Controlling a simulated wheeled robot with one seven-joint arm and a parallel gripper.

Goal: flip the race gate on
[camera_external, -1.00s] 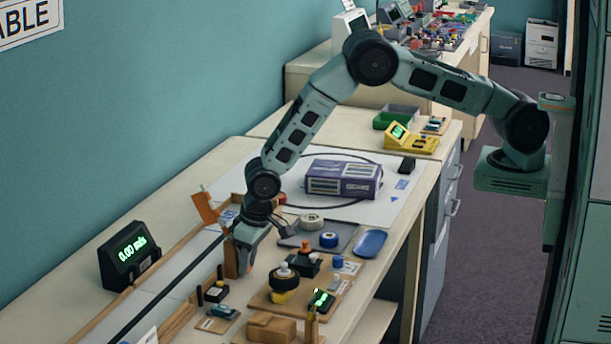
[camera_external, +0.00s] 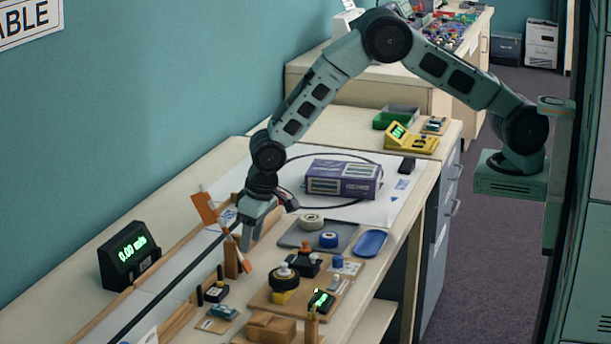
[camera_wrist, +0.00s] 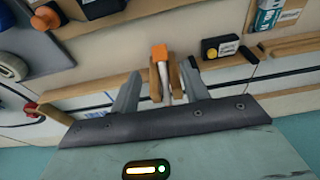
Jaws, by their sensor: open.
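I cannot tell whether a finger touches the gate.
A black display (camera_external: 129,255) reading 0.00 stands left of the track. A grey tray with tape rolls (camera_external: 312,222), a blue dish (camera_external: 370,243) and a wooden board with a black-and-yellow device (camera_external: 285,284) lie to the right. A purple box (camera_external: 343,180) sits behind.

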